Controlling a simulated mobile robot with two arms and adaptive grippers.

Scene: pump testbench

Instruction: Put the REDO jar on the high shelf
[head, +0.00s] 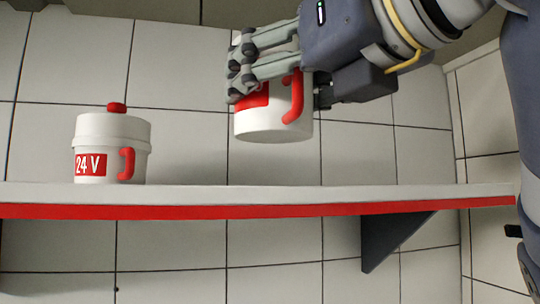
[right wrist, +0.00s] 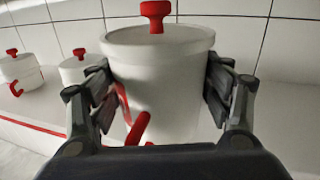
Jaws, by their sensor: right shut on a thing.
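A white jar (head: 262,125) with a red handle and a red label is held up above the shelf in the head view; fingers cover part of the label and I cannot read it. My right gripper (head: 240,74) is shut around its upper body from the right. In the right wrist view the same jar (right wrist: 165,75) sits upright between the two fingers, with a red knob on its lid. The high shelf (head: 300,197) is white with a red front edge; a clear gap shows under the jar. My left gripper is not in view.
A white jar labelled 24 V (head: 110,140) stands on the shelf at the left. The right wrist view shows two jars on the left, a farther one (right wrist: 20,70) and a nearer one (right wrist: 78,70). Bare shelf lies right of the 24 V jar. A tiled wall (head: 180,60) is behind.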

